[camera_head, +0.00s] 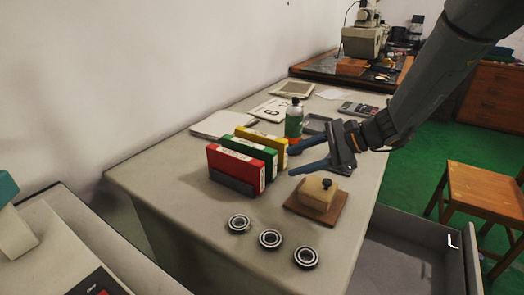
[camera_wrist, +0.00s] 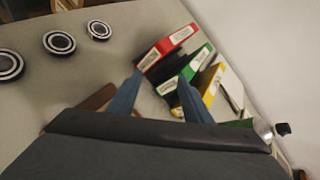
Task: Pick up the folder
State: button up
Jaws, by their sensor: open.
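Three folders stand upright side by side on the table: a red one (camera_head: 236,168), a green one (camera_head: 250,152) and a yellow one (camera_head: 261,140). White labels show on their spines. In the wrist view the red (camera_wrist: 166,48), green (camera_wrist: 186,70) and yellow (camera_wrist: 211,82) folders lie beyond my fingers. My gripper (camera_head: 291,162) is open and empty. It is just right of the folders, with its fingers pointing toward their spines. In the wrist view the fingertips (camera_wrist: 158,80) overlap the lower part of the folders; I cannot tell whether they touch.
Three bearing rings (camera_head: 270,238) lie at the table's front. A beige block (camera_head: 318,190) on a brown board (camera_head: 297,208) sits below my gripper. A green bottle (camera_head: 293,120) stands behind the folders. An open drawer (camera_head: 400,270) juts out at the right.

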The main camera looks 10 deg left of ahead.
jog(key=w+a+r+m+t+y, duration=0.2)
jog(key=w+a+m+t+y, duration=0.1)
jog(key=w, duration=0.6)
jog(key=m+t+y+b, duration=0.2)
jog(key=m+y+b, duration=0.1)
jog(key=m, duration=0.3)
send_near(262, 139)
jog(key=shift+w+a+f, duration=0.15)
jog(key=shift+w+a, duration=0.45)
jog(key=shift+w+a+f, duration=0.15)
jog(key=shift+w+a, duration=0.4)
jog(key=shift+a, duration=0.05)
jog(key=shift+w+a+f+m, duration=0.1)
jog(key=shift+a+m, duration=0.1)
jog(key=shift+m, duration=0.1)
jog(key=p+x, duration=0.1)
jog(key=x, duration=0.6)
jog(key=shift+a+f, duration=0.15)
jog(key=shift+a, duration=0.05)
jog(key=c, duration=1.1)
grip_shut()
jog(key=shift+w, duration=0.1)
